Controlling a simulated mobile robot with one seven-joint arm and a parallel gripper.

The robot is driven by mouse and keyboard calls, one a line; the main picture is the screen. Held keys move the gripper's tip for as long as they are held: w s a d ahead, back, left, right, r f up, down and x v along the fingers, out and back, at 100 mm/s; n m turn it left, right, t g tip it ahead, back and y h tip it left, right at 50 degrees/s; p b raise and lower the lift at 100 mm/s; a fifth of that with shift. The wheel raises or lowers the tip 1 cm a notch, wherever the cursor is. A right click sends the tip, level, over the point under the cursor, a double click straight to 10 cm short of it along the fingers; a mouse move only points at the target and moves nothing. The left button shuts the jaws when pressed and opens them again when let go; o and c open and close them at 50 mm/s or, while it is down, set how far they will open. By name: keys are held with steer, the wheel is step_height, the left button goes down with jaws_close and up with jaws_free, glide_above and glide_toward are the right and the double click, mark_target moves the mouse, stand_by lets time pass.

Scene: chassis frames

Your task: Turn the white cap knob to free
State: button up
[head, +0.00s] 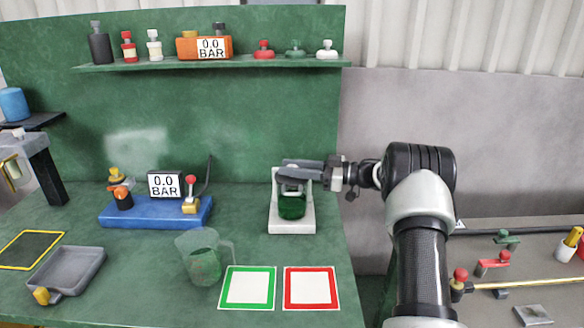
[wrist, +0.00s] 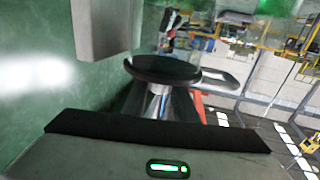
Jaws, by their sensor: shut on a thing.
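A white stand (head: 292,226) on the green bench holds a green jar (head: 292,207) in its recess. My gripper (head: 298,171) reaches in from the right and is shut at the top of this jar, where the cap knob sits. Its grey fingers hide most of the knob, so its colour and turn position cannot be told. In the wrist view a dark rounded piece (wrist: 163,69) lies ahead of my gripper; which part it is cannot be told. A separate small white-topped piece (head: 327,50) stands on the shelf.
A blue base with a 0.0 BAR gauge (head: 165,185) stands left of the stand. A clear jug (head: 203,258), a green-bordered card (head: 247,273) and a red-bordered card (head: 311,272) lie in front. The shelf (head: 150,66) with several fittings is above. A grey tray (head: 78,268) is at left.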

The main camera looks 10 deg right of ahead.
steer(key=shift+n+g+y+b, duration=0.3)
steer(key=shift+n+g+y, duration=0.2)
steer(key=shift+n+g, duration=1)
steer(key=shift+g, duration=0.4)
steer(key=o, duration=1.1)
steer(key=shift+s+d, duration=0.25)
steer(key=shift+d, duration=1)
steer(key=shift+s+d, duration=0.2)
steer(key=shift+d, duration=1)
steer(key=shift+s+d, duration=0.25)
steer(key=shift+d, duration=1)
